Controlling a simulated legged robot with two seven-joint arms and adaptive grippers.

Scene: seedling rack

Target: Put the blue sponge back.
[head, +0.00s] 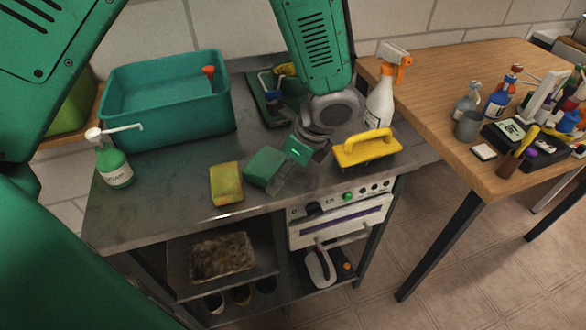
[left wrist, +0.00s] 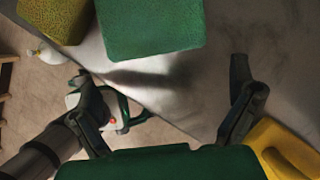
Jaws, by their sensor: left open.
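No clearly blue sponge shows. A green, slightly teal sponge (head: 264,166) lies on the grey worktop, and it also shows at the top of the left wrist view (left wrist: 150,25). A yellow sponge (head: 226,184) with a greenish side lies to its left, and shows at the top left of the left wrist view (left wrist: 55,15). My left gripper (head: 294,168) is just right of the green sponge. In the left wrist view its fingers (left wrist: 162,75) are spread and empty, with the green sponge beyond them. My right gripper is not in view.
A teal basin (head: 165,135) and a green spray bottle (head: 113,165) stand at the left. A yellow-handled scrubber (head: 367,150) is close right of the gripper, with a white spray bottle (head: 381,100) behind. A dark green tray (head: 258,105) lies behind. The front-left worktop is clear.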

